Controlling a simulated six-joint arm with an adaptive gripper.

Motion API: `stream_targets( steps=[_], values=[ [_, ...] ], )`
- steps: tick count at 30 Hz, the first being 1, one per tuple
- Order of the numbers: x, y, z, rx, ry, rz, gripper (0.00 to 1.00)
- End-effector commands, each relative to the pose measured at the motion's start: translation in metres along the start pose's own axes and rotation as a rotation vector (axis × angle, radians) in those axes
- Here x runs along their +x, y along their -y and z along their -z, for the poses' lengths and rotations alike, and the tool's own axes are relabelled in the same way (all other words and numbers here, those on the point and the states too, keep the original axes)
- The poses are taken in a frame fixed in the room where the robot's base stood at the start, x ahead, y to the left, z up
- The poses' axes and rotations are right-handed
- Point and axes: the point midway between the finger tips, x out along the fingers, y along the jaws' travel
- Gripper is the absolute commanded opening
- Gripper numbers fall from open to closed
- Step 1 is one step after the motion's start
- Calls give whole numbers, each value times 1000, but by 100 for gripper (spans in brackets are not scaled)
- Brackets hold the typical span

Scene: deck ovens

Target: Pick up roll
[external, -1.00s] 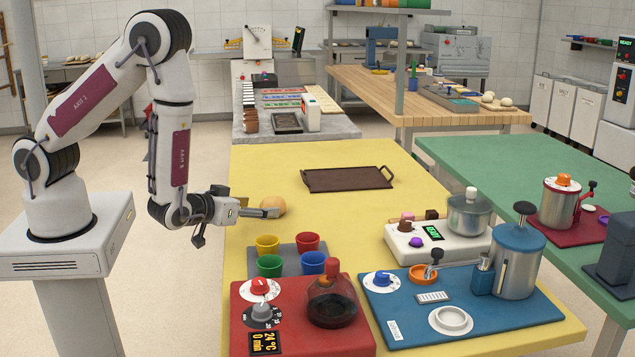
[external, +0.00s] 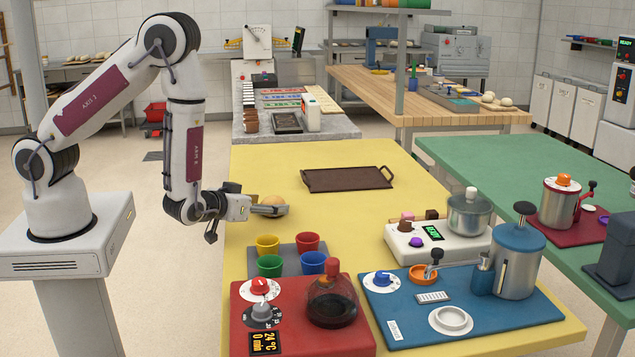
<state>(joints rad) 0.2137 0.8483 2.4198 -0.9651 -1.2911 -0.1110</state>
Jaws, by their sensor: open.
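The roll (external: 272,199) is a small round tan bun on the yellow table, near its left edge. My gripper (external: 276,207) is low over the table at the roll, with its fingers pointing right. The near finger lies in front of the roll and hides its lower part. The jaws are open, and the roll appears to be between or just behind the fingers; I cannot tell whether they touch it.
A dark brown tray (external: 348,179) with handles lies farther back on the yellow table (external: 400,215). Coloured cups (external: 268,245) stand on a grey mat just in front of my gripper. A red station (external: 265,315) and a blue station (external: 395,325) fill the table's front.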

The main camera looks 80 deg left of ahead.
Motion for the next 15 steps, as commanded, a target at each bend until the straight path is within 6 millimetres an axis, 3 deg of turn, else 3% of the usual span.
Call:
stream_targets(
  steps=[6,15],
  values=[
    [13,0,0,-1,0,1,65],
    [14,0,0,0,0,0,65]
  ],
)
